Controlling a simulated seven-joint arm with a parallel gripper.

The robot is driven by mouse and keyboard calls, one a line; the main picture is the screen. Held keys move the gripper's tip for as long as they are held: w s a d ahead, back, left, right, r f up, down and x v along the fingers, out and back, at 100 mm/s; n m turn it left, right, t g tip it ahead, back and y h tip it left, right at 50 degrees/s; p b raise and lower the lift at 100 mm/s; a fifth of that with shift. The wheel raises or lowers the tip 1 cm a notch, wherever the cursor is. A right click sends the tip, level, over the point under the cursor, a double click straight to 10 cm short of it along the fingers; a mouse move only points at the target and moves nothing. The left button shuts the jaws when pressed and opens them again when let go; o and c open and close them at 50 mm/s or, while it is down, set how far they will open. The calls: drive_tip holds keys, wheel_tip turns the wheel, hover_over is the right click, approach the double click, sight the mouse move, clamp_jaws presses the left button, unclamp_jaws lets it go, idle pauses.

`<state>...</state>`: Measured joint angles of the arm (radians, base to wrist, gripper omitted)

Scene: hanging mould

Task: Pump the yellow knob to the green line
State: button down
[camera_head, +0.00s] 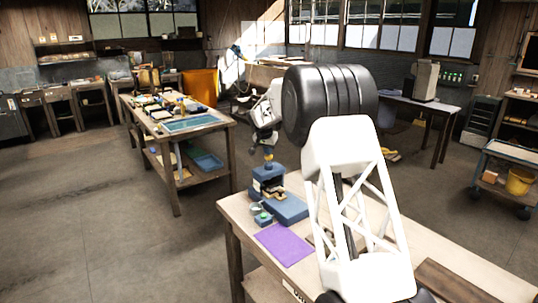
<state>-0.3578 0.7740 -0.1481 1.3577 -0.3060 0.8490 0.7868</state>
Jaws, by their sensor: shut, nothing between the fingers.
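A small yellow knob (268,157) tops a short blue device (268,178) at the far left end of the wooden workbench. My gripper (267,147) is shut and empty, pointing down just above the knob. At this size I cannot tell whether its fingertips touch the knob. I cannot make out the green line in this view.
A blue box (288,209) lies in front of the device, with small containers (257,209) beside it. A purple mat (284,244) lies nearer on the workbench (243,225). Another table (205,131) stands to the left. My arm hides much of the bench's right side.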

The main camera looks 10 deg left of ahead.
drive_tip(key=shift+f, duration=0.35)
drive_tip(key=shift+r, duration=0.95)
drive_tip(key=shift+r, duration=2.9)
